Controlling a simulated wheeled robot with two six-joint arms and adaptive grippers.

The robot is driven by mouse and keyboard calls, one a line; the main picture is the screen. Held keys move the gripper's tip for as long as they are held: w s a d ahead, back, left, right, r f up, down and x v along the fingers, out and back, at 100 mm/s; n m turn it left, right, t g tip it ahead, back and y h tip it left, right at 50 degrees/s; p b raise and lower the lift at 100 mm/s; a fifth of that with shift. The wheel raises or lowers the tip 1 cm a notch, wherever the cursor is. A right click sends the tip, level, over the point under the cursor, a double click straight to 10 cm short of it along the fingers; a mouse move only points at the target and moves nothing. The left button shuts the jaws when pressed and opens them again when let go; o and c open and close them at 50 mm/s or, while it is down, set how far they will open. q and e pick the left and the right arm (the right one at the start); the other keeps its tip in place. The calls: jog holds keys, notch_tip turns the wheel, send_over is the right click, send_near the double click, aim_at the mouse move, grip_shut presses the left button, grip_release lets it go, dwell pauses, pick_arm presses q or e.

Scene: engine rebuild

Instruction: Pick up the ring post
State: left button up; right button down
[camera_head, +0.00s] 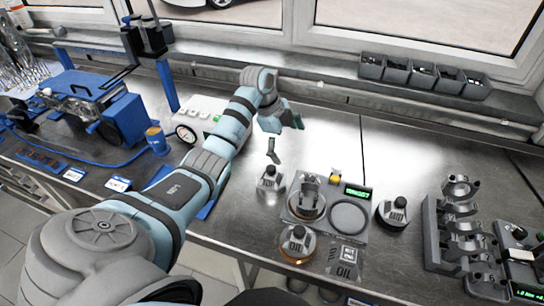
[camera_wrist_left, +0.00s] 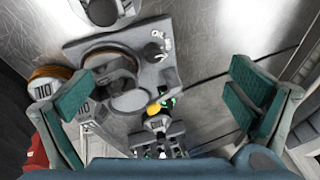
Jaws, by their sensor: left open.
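No part is clearly labelled as the ring post, so I cannot tell for sure which it is. My left gripper (camera_head: 284,139) is open and empty, above the bench behind and left of the station. Its green-padded fingers (camera_wrist_left: 165,105) are spread wide in the left wrist view. My right gripper is in neither view.
Dark-capped "OIL" containers stand left (camera_head: 270,180), front (camera_head: 298,245) and right (camera_head: 393,212) of the station. A grey bracket-like part (camera_head: 311,186) sits on its left dish. A grey engine block part (camera_head: 458,225) is at right. The bench behind the station is clear.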

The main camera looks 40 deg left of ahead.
aim_at(270, 166)
pick_arm(q)
jog(key=s+a+n+g+y, duration=0.1)
jog(key=s+a+n+g, duration=0.15)
jog(key=s+a, duration=0.25)
jog(key=f+b, duration=0.2)
jog(key=b, duration=0.1)
jog(key=d+f+b, duration=0.1)
jog(key=f+b, duration=0.2)
jog(key=d+f+b, duration=0.1)
jog(key=f+b, duration=0.2)
jog(key=shift+w+f, duration=0.25)
jog(key=shift+w, duration=0.15)
jog(key=shift+d+f+b, duration=0.1)
jog(key=shift+f+b, duration=0.25)
jog(key=shift+b, duration=0.05)
jog(key=f, duration=0.1)
jog(key=d+f, duration=0.1)
jog(key=f, duration=0.1)
jog(key=shift+s+f, duration=0.2)
jog(key=shift+f, duration=0.1)
jog(key=shift+w, duration=0.1)
jog(key=c, duration=1.5)
